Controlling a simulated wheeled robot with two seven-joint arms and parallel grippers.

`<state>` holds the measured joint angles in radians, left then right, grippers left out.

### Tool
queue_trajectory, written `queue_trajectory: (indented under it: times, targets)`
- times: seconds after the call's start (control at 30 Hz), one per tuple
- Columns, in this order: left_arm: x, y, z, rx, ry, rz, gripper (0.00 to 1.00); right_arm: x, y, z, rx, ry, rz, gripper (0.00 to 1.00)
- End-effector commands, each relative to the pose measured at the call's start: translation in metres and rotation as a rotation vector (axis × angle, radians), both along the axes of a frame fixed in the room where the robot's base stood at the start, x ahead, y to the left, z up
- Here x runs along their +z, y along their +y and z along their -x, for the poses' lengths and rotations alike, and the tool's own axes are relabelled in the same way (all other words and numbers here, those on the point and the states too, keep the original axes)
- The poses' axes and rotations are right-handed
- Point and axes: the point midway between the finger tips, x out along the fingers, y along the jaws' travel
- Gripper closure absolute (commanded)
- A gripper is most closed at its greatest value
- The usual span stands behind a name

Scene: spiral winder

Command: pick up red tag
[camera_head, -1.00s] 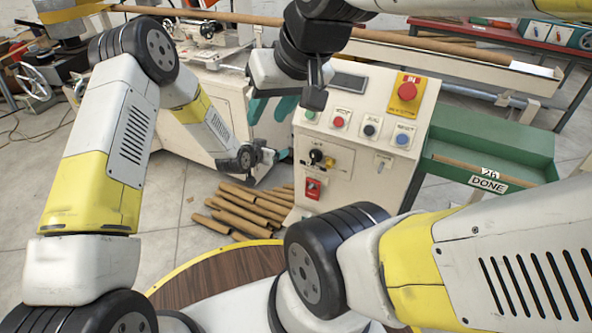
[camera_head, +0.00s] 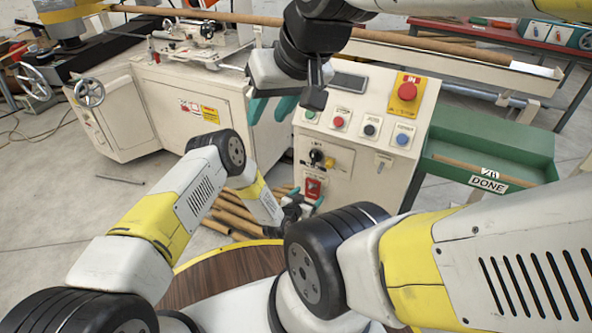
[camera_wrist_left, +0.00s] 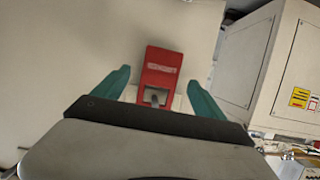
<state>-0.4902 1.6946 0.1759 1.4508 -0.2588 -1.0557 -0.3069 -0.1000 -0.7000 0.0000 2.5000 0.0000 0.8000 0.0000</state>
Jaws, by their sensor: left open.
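In the left wrist view the red tag (camera_wrist_left: 161,72) stands between the two spread teal fingers (camera_wrist_left: 158,88), with a gap on each side. A grey loop or hook shows at its near end. The left gripper is open and empty. My right gripper (camera_head: 272,108) is open and empty, beside the cabinet's upper left edge.
Brown tubes (camera_head: 235,217) lie on the floor left of the cabinet. A green tray (camera_head: 490,150) marked DONE stands to the right. Red emergency button (camera_head: 407,90) and smaller buttons sit on the sloped panel. A machine (camera_head: 185,95) stands at the left.

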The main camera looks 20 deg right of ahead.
Motion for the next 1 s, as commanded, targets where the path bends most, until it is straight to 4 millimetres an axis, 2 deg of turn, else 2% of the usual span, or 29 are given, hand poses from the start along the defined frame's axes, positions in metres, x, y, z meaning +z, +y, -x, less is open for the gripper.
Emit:
queue_trajectory:
  times: [0.2, 0.43, 0.47, 0.8, 1.0]
  targets:
    - [-0.007, -0.015, -0.012, 0.000, 0.000, 0.000, 0.18, 0.000, 0.000, 0.000, 0.000, 0.000, 0.000, 0.64]
    - [-0.008, -0.015, -0.013, 0.000, 0.001, -0.002, 0.18, 0.000, 0.000, 0.000, 0.000, 0.000, 0.000, 0.64]
    - [-0.008, -0.015, -0.013, 0.000, 0.001, -0.002, 0.22, 0.000, 0.000, 0.000, 0.000, 0.000, 0.000, 0.64]
    - [-0.007, -0.015, -0.013, 0.000, 0.001, -0.001, 0.89, 0.000, 0.000, 0.000, 0.000, 0.000, 0.000, 0.64]
    - [-0.007, -0.015, -0.013, 0.000, 0.001, -0.001, 0.91, 0.000, 0.000, 0.000, 0.000, 0.000, 0.000, 0.64]
